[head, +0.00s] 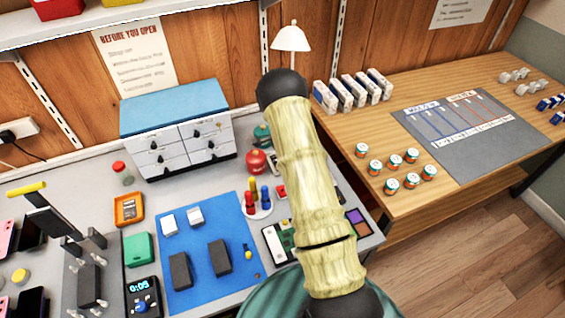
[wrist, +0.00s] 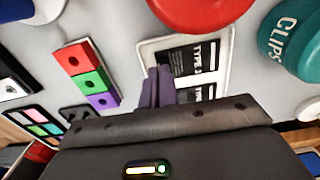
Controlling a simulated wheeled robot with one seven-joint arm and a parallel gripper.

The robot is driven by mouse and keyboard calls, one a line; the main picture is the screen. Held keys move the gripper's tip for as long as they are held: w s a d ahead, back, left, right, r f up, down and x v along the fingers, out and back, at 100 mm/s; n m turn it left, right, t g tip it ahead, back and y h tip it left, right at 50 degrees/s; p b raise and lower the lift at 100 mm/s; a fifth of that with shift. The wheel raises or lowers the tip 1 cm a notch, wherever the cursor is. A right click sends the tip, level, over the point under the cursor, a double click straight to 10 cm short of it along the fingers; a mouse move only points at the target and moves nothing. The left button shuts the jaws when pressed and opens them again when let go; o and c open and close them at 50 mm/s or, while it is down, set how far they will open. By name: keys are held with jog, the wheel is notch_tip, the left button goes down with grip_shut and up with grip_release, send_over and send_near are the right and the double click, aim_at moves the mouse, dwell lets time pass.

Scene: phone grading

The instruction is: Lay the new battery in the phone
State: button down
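In the wrist view a pale tray (wrist: 228,45) holds flat black batteries (wrist: 185,58) with white "TYPE" lettering, partly covered by my gripper. My gripper (wrist: 157,78) has its dark fingers close together over the tray's near left side. I cannot tell whether a thin gap or a battery is between them. In the head view my arm hides the gripper. An open device with green and white insides (head: 277,240), perhaps the phone, lies left of my arm, partly covered by it.
A red round tin (wrist: 200,8) and a teal "CLIPS" tin (wrist: 290,38) stand close by the tray. Red, green and purple blocks (wrist: 87,75) lie left of it. The blue mat (head: 205,275) holds dark and white blocks. A drawer cabinet (head: 180,130) stands behind.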

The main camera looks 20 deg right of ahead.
jog(key=shift+r+p, duration=1.65)
jog(key=shift+r, duration=0.85)
jog(key=shift+s+f, duration=0.1)
jog(key=shift+s, duration=0.05)
